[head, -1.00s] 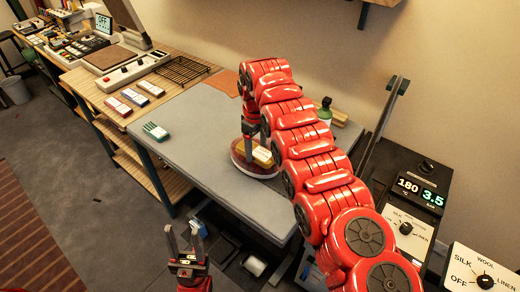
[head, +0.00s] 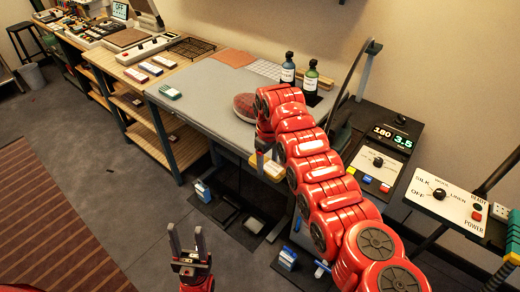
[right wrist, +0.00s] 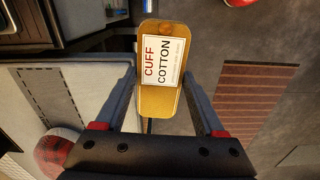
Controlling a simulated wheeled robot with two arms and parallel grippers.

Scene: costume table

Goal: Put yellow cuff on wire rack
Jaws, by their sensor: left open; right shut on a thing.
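The yellow cuff (head: 268,167), labelled "CUFF COTTON" in the right wrist view (right wrist: 158,98), is between the fingers of my right gripper (head: 262,156). That gripper is shut on it and holds it in the air by the front edge of the grey table. The red arm partly hides the gripper in the head view. The dark wire rack (head: 192,48) lies flat on the wooden bench at the back, left of the grey table and well away from the cuff. My left gripper (head: 187,242) is open and empty, low over the floor.
A round reddish cushion (head: 245,106) sits on the grey table (head: 205,101). A green cuff (head: 170,92) lies near its left edge, with several labelled pieces (head: 151,68) on the bench beyond. Two bottles (head: 288,70) stand at the back right. A control panel (head: 448,196) is at the right.

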